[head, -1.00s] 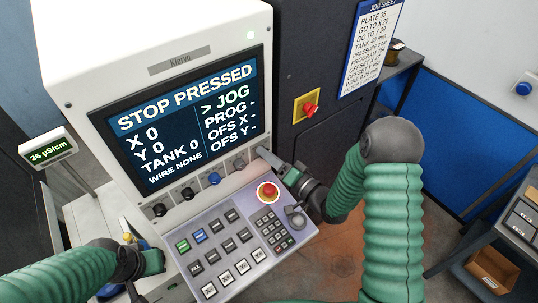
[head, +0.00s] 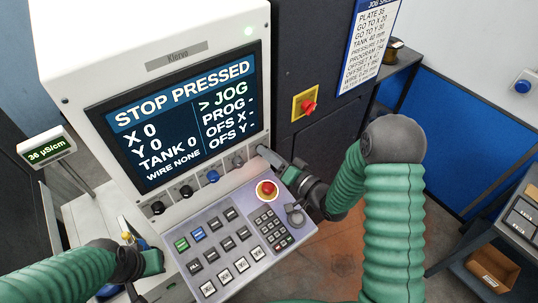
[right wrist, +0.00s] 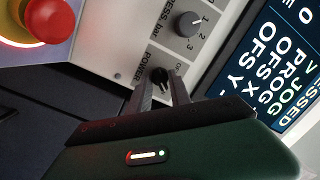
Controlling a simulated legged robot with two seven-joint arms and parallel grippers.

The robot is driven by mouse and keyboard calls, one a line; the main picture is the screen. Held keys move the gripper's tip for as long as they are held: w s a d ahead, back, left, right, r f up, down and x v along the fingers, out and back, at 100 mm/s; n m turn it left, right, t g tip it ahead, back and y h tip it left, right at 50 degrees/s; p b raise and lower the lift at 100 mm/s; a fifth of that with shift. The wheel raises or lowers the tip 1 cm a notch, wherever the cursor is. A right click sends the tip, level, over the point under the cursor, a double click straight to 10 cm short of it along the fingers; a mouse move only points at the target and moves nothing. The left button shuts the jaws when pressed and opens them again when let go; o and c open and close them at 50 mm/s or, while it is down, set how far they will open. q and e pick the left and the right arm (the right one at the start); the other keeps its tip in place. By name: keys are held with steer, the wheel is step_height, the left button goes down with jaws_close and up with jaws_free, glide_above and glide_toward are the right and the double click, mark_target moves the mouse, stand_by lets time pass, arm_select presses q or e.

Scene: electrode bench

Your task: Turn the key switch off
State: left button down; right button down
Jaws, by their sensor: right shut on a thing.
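The black key switch (right wrist: 159,76) is on the light panel beside the POWER label in the right wrist view. My right gripper (right wrist: 161,88) has its two fingers on either side of the key and is shut on it. In the head view my right gripper (head: 264,154) reaches the lower right corner of the white console, and its fingers hide the key there. The key's exact angle is hard to read. My left gripper (head: 143,268) is low at the left, near the keypad's edge; its fingers do not show clearly.
The console screen (head: 180,115) reads STOP PRESSED. Below it are several knobs, including a blue one (head: 213,177), and the button panel (head: 217,215). A red stop button (head: 266,188) sits close below my right gripper. A red switch on yellow (head: 307,106) is on the dark cabinet.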

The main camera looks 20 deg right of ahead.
steer(key=shift+s+a+f+n+h+b, duration=0.1)
steer(key=shift+n+h+b, duration=0.35)
steer(key=shift+n+b, duration=2.05)
steer(key=shift+a+f+n+h+b, duration=0.1)
steer(key=shift+n+h+b, duration=0.3)
steer(key=shift+n+b, duration=2.15)
steer(key=shift+s+f+n+h+b, duration=0.1)
steer(key=shift+n+h+b, duration=0.35)
steer(key=shift+n+b, duration=2.05)
steer(key=c, duration=1.5)
jaws_free()
steer(key=shift+w, duration=0.1)
steer(key=o, duration=0.3)
steer(key=shift+w, duration=0.1)
steer(key=shift+w+r, duration=0.1)
steer(key=shift+r, duration=0.1)
